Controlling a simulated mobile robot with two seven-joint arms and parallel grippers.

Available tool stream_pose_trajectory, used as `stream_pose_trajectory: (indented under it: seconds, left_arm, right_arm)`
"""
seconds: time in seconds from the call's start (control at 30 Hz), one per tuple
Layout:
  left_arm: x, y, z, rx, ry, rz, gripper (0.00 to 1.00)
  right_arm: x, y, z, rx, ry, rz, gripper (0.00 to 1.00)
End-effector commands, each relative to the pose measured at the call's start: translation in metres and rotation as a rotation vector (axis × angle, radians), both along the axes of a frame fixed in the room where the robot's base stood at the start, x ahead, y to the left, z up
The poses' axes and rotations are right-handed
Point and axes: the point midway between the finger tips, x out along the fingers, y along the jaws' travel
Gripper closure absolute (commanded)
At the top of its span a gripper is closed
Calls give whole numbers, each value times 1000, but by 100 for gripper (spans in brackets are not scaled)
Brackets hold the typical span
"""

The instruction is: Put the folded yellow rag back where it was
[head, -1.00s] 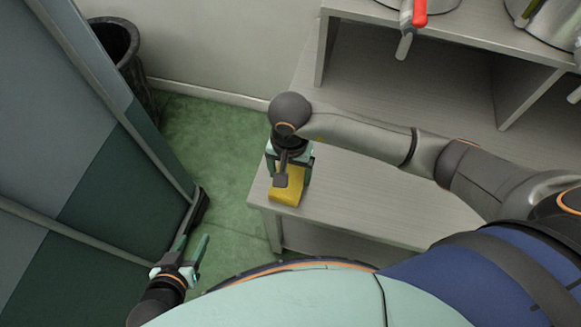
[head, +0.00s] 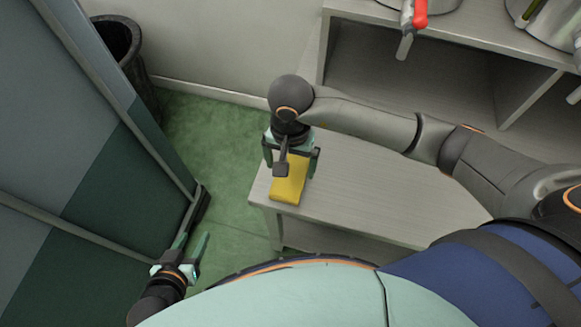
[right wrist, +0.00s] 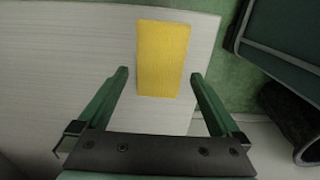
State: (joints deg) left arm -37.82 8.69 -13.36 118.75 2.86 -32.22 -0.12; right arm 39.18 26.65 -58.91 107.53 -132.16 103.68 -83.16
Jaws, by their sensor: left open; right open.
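The folded yellow rag (head: 289,184) lies flat near the left end of the low grey bench (head: 370,196). In the right wrist view the rag (right wrist: 163,58) is a plain yellow rectangle on the pale bench top (right wrist: 75,60). My right gripper (head: 291,160) is open and empty just above the rag. Its two green fingers (right wrist: 159,76) stand apart, with the rag's near end showing between their tips and clear space on both sides. My left gripper (head: 186,254) is open and empty at the lower left, away from the bench.
A dark bin (head: 118,46) stands in the corner by the wall. A blue-green panelled unit (head: 75,140) fills the left side. A grey shelf (head: 450,32) with metal containers stands behind the bench. Green floor (head: 215,135) is clear between unit and bench.

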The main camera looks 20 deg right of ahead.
Motion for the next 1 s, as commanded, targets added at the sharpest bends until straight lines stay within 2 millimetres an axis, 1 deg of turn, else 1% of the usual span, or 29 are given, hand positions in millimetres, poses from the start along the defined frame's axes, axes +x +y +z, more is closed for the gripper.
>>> stream_pose_trajectory:
  seconds: [0.03,0.2,0.3,0.4,0.57,0.87,0.97,1.0]
  left_arm:
    - [1,-1,4,-1,-1,-1,50]
    - [3,-3,8,-4,-6,-4,50]
    - [3,-4,9,-7,-6,-3,50]
    - [2,-4,7,-7,0,-2,50]
    - [1,-5,6,-10,3,0,50]
    - [1,-5,7,-10,2,0,50]
    - [2,-5,8,-10,0,0,50]
    - [2,-5,8,-11,-1,0,50]
  right_arm:
    - [2,0,16,0,-7,0,0]
    - [1,0,51,1,-6,1,0]
    - [1,0,68,0,-4,1,0]
    - [1,0,78,1,-2,0,0]
    - [0,0,85,-1,1,-1,0]
    - [-1,1,85,6,4,-2,0]
    - [-12,16,80,75,47,-16,0]
    - [-21,28,77,133,85,-30,0]
